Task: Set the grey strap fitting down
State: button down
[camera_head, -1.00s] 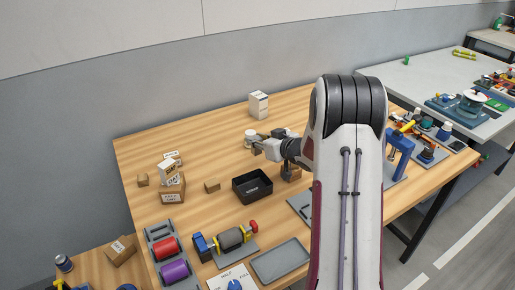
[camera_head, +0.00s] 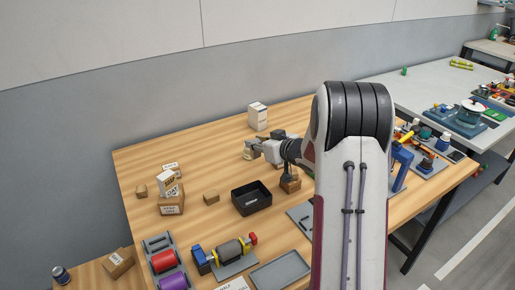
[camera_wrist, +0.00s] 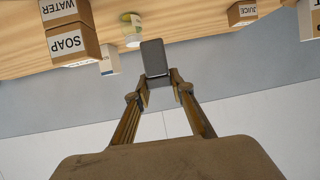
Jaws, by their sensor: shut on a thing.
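The grey strap fitting (camera_wrist: 154,58) is a small grey block with rounded corners. In the wrist view it sits between the fingertips of my gripper (camera_wrist: 160,80), which is shut on it. In the head view my gripper (camera_head: 255,147) reaches left, low over the wooden table (camera_head: 225,175), and I cannot make out the fitting there. The wrist view is upside down, with the tabletop along its upper edge; whether the fitting touches the table I cannot tell.
A yellow and white can (camera_wrist: 130,30) stands close beyond the fitting. A white carton stack (camera_head: 258,116) stands behind my gripper. A black bin (camera_head: 251,198) and a small brown box (camera_head: 211,197) lie in front. Boxes (camera_head: 171,190) stand left; the table between is clear.

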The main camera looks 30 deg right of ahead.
jog(key=s+d, duration=0.4)
jog(key=s, duration=0.1)
jog(key=s+d, duration=0.2)
jog(key=s, duration=0.1)
jog(key=shift+d+r, duration=0.15)
jog(key=shift+r, duration=0.1)
jog(key=s+a+n+g+y, duration=0.4)
jog(key=s+a+n+y, duration=0.4)
jog(key=s+a, duration=0.6)
jog(key=shift+f, duration=0.15)
notch_tip(320, 180, down, 6)
jog(key=shift+w+f, duration=0.1)
jog(key=shift+f, duration=1.85)
